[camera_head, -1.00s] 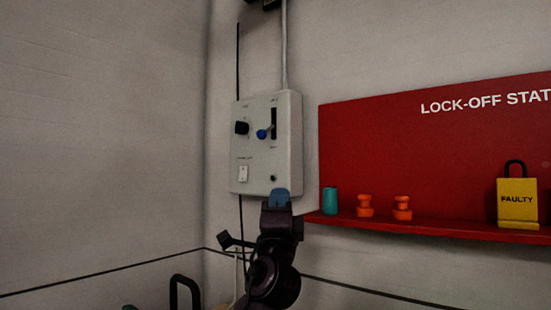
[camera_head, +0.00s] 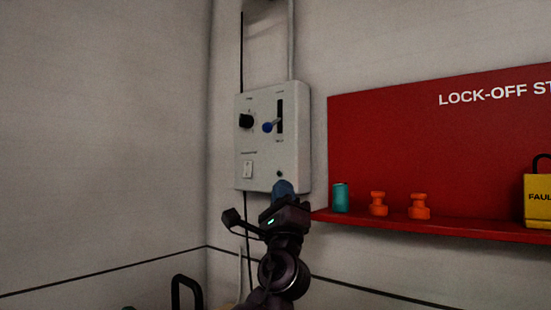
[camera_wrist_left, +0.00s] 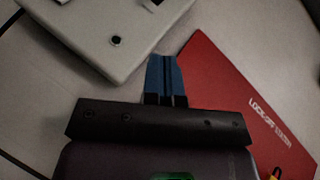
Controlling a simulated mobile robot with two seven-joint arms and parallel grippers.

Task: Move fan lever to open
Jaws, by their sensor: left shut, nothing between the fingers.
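A light grey control box (camera_head: 273,150) is mounted on the wall near the corner; its lower part also shows at the top left of the left wrist view (camera_wrist_left: 118,62). My left gripper (camera_head: 283,187) is just below and in front of the box's lower right edge, under the lever. Its blue fingers are together and empty in the left wrist view (camera_wrist_left: 165,75). I cannot tell whether they touch the box. My right gripper is not in view.
The box also bears a black knob (camera_head: 246,121) and a white switch (camera_head: 247,169). Right of it is a red lock-off board (camera_head: 430,150) with a shelf holding a teal cylinder (camera_head: 340,197), orange pieces (camera_head: 378,203) and a yellow padlock (camera_head: 538,200).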

